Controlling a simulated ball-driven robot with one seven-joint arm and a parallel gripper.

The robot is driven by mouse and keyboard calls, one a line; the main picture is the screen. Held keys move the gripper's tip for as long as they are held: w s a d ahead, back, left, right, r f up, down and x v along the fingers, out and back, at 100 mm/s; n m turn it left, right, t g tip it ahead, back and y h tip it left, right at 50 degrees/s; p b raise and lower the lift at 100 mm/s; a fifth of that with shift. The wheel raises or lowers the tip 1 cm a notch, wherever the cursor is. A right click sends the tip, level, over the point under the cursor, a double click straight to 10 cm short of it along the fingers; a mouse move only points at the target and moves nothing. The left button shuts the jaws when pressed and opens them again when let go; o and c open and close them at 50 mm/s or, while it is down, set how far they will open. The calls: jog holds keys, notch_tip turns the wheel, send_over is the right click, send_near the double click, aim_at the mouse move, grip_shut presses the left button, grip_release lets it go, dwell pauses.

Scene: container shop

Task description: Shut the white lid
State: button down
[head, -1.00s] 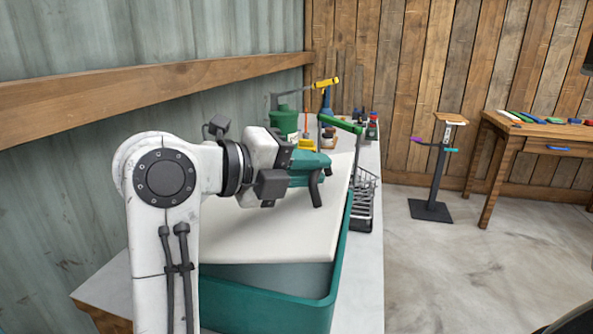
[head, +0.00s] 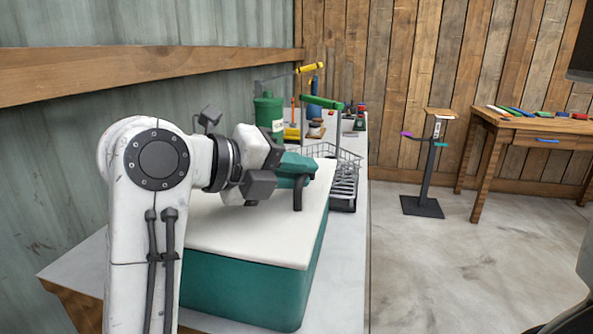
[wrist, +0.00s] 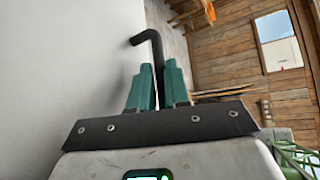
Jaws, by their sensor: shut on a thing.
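The white lid (head: 250,238) lies nearly flat over the teal box (head: 245,288), its front edge down along the box's top. I see no gap along the front and right sides. My gripper (head: 306,170), with teal fingers, is low over the lid near its far right part. It is shut on a black bent handle (head: 298,194). In the wrist view the handle (wrist: 150,42) shows between the fingers of my gripper (wrist: 157,82), beside the pale lid surface (wrist: 75,70). My arm hides the left part of the lid and box.
A wire rack (head: 342,190) stands close behind the box on the right. A green canister (head: 269,112) and a stand with a green bar (head: 323,103) are further back on the counter.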

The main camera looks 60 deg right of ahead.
jog(key=c, duration=1.4)
grip_release()
jog(key=shift+s+f, duration=0.25)
jog(key=shift+w+r, duration=0.15)
notch_tip(320, 180, up, 3)
jog(key=p, duration=0.1)
send_over(235, 217)
jog(key=shift+r, duration=0.15)
